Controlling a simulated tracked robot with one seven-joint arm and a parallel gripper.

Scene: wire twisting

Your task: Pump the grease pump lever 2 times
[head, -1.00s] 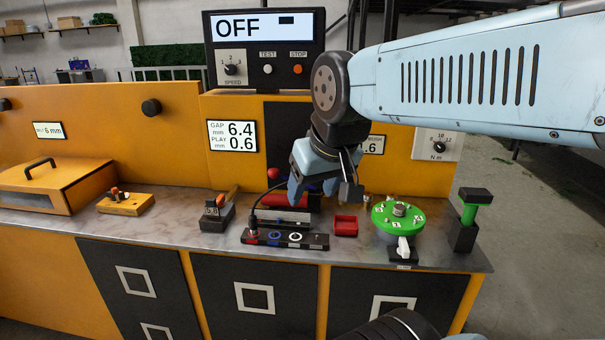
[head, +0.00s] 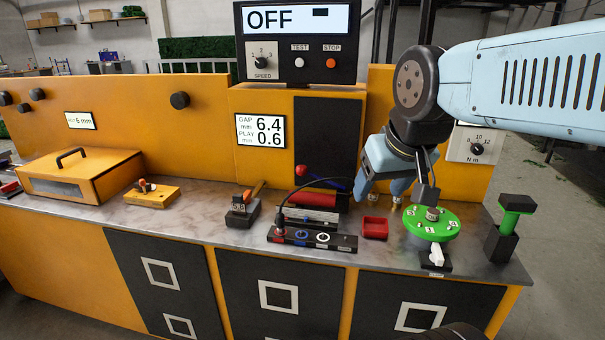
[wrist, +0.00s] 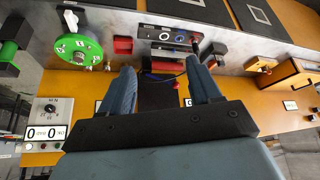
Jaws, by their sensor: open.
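A black stand with a green post and a black top (head: 510,225), which looks like the grease pump, stands at the right end of the bench. It also shows at the left edge of the wrist view (wrist: 10,50). I cannot make out which part is its lever. My gripper (head: 382,190) is open and empty, pointing down above the bench near the red tray, left of the pump and apart from it. In the wrist view my two fingers (wrist: 161,72) are spread with nothing between them.
A green disc with numbered tags (head: 432,222) stands between my gripper and the pump, with a white switch (head: 436,255) in front. A small red tray (head: 375,228) and a black strip with a cable (head: 312,239) lie left of it. The bench (head: 190,215) has bare patches.

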